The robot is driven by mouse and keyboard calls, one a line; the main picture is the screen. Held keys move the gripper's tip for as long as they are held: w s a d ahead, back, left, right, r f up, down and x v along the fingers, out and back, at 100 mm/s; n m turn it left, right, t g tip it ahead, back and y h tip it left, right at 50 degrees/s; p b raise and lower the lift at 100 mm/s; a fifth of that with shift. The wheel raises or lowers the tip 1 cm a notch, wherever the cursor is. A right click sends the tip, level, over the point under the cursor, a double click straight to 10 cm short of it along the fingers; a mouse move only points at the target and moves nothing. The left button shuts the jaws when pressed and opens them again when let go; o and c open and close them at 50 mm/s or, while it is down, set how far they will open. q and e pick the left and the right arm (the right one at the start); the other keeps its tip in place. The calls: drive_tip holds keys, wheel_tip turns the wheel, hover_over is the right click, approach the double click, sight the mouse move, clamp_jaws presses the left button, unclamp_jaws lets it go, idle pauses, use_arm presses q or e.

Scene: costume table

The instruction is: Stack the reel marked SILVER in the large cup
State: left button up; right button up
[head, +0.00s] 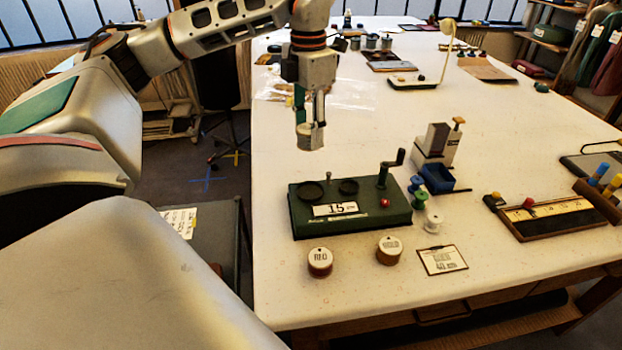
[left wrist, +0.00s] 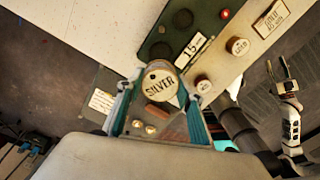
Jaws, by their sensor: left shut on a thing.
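The green device (head: 370,212) has two round dark cups on top. The left one, the large cup (head: 311,192), looks slightly wider than the small cup (head: 348,187); both look empty. In the left wrist view the held reel partly covers the cup area. My right gripper (left wrist: 278,70) shows there, fingers apart and empty.
The reel marked RED (head: 320,262) and another labelled reel (head: 389,250) stand in front of the device. A card (head: 442,260) lies to their right. A crank (head: 392,168) rises from the device's right end. Green and white spools (head: 433,222) stand beside it.

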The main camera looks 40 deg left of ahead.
use_arm(q)
approach(310, 192)
wheel_tip(310, 192, down, 5)
drive_tip(key=shift+f, duration=0.2)
drive_tip(key=shift+f, duration=0.35)
drive_tip(key=o, duration=1.1)
wheel_tip(310, 192, up, 13)
drive_tip(key=shift+f, duration=0.15)
idle(0.4)
